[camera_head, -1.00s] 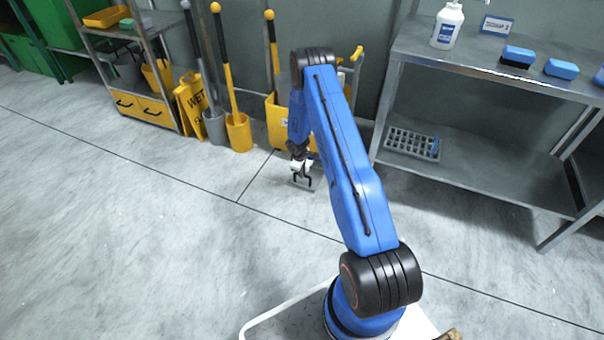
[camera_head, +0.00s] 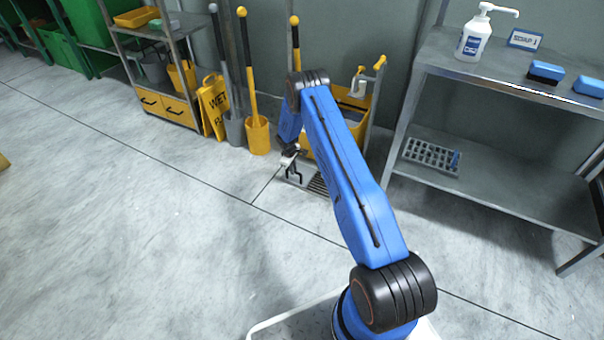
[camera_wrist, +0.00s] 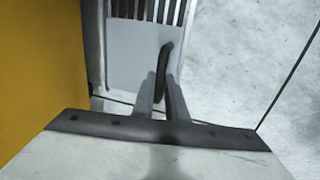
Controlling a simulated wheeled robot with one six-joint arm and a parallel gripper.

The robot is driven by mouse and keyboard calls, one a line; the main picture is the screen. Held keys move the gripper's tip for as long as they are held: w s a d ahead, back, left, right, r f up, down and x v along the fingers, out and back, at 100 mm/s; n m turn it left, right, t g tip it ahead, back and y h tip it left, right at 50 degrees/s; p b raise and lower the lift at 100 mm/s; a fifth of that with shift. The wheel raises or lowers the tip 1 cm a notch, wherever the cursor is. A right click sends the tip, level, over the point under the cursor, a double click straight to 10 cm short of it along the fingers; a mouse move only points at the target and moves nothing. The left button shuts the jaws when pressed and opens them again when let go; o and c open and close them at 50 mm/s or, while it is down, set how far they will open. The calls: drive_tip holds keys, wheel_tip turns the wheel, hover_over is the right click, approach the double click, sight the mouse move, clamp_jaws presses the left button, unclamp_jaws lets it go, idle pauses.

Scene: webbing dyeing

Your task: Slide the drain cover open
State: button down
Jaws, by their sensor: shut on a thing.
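The drain cover is a flat grey plate in the floor with dark slots at one end. It shows in the wrist view (camera_wrist: 128,62), with the slots at the top of the picture, and in the head view the slotted part (camera_head: 318,186) lies just right of my gripper (camera_head: 293,176). A dark curved handle (camera_wrist: 166,58) stands up from the plate. My gripper (camera_wrist: 162,92) is shut on this handle, with one finger on each side. My fingers and wrist hide the near end of the cover.
A yellow mop bucket cart (camera_head: 352,112) stands close behind the drain, and yellow also fills the left of the wrist view. A metal shelf (camera_head: 480,185) with a grey rack stands at the right. The floor at the left and front is clear.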

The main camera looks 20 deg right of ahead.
drive_tip(key=shift+w+a, duration=0.4)
drive_tip(key=shift+w, duration=0.05)
drive_tip(key=c, duration=1.8)
unclamp_jaws()
drive_tip(key=shift+o, duration=0.2)
drive_tip(key=shift+r, duration=0.1)
wheel_tip(320, 180, up, 17)
drive_tip(key=s+a, duration=0.2)
drive_tip(key=shift+a, duration=0.35)
